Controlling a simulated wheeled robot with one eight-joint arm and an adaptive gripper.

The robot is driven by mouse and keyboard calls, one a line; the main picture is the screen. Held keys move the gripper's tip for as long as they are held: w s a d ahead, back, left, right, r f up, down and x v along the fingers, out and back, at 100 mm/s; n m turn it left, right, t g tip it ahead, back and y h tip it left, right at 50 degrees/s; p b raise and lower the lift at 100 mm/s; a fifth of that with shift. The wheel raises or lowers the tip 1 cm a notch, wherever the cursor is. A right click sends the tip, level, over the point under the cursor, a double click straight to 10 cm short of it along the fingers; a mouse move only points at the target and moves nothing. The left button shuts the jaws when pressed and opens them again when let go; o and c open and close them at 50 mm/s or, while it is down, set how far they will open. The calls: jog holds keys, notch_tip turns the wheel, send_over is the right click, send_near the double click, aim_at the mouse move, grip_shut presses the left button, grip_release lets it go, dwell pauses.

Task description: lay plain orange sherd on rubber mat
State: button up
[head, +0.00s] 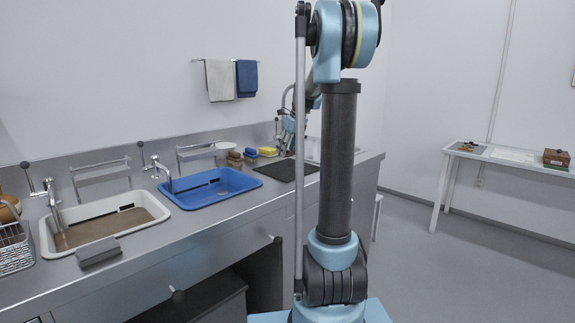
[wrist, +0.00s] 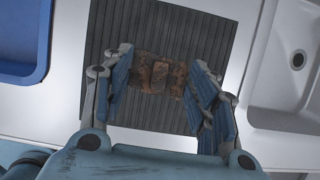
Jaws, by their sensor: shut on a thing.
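My gripper (wrist: 160,70) has its two blue-padded fingers on either side of a mottled brown-orange sherd (wrist: 152,77) and is shut on it. The sherd is in front of the dark ribbed rubber mat (wrist: 160,20) in the wrist view. I cannot tell how far it is above the mat or whether it touches. In the head view the mat (head: 277,171) lies on the steel counter, and my gripper (head: 286,140) is beyond it and partly hidden by my arm. The sherd cannot be made out there.
A blue basin (head: 211,188) is left of the mat, and a white sink (wrist: 290,75) is right of it. Yellow sponges (head: 268,151) and brown blocks (head: 235,159) stand at the counter's back. A beige sink (head: 52,245) is farther left. A side table (head: 510,156) stands by the right wall.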

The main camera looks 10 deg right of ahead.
aim_at(289, 169)
jog(key=shift+s+d+f, duration=0.1)
jog(key=shift+f, duration=1.35)
jog(key=shift+d+f, duration=0.1)
jog(key=shift+f, duration=1.3)
jog(key=o, duration=1.1)
jog(key=v, duration=1.2)
jog(key=shift+s, duration=0.15)
